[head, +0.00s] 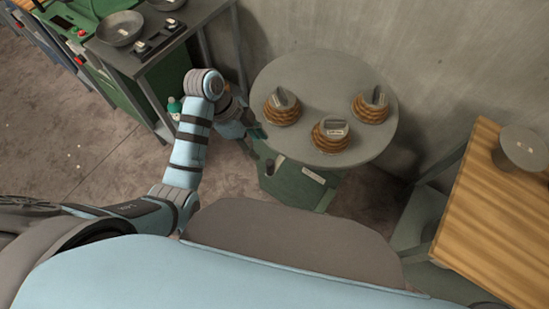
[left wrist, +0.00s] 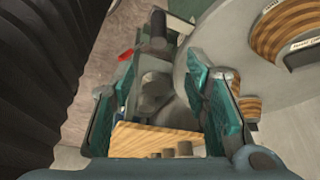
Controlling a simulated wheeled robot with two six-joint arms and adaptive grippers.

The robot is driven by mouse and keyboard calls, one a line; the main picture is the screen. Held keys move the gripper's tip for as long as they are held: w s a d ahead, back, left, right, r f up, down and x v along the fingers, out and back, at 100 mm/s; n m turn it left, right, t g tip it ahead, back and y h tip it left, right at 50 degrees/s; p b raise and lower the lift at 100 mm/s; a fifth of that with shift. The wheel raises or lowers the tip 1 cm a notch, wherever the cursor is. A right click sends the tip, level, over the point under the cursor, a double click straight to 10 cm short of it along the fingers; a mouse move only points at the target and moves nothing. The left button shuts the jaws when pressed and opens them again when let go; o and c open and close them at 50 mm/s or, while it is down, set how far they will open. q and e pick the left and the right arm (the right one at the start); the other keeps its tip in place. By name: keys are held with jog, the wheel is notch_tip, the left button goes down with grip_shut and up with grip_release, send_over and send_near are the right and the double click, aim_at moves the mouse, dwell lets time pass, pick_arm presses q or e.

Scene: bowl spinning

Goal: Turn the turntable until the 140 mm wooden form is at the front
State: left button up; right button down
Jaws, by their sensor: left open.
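The grey round turntable (head: 325,85) stands on a green base (head: 290,185) near the wall. Three round wooden forms with labelled grey tops sit on it: a left one (head: 281,112), a front one (head: 331,138) and a right one (head: 370,110). The labels are too small to read, so I cannot tell which is the 140 mm form. My left gripper (head: 255,128) is at the turntable's left edge. In the left wrist view its jaws (left wrist: 160,80) are apart with nothing gripped, and the turntable's rim (left wrist: 205,45) lies beside the right finger. Contact is unclear.
A bench at the upper left carries metal bowls (head: 120,28) and a dark scale-like device (head: 158,40). A wooden-topped table (head: 490,215) with a grey round piece (head: 523,148) stands at the right. The concrete wall (head: 440,60) is close behind the turntable.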

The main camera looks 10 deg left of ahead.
pick_arm(q)
jog(key=b+x, duration=0.3)
jog(key=x, duration=1.1)
jog(key=shift+f, duration=0.35)
jog(key=shift+s+a, duration=0.15)
jog(key=shift+c, duration=0.3)
grip_shut()
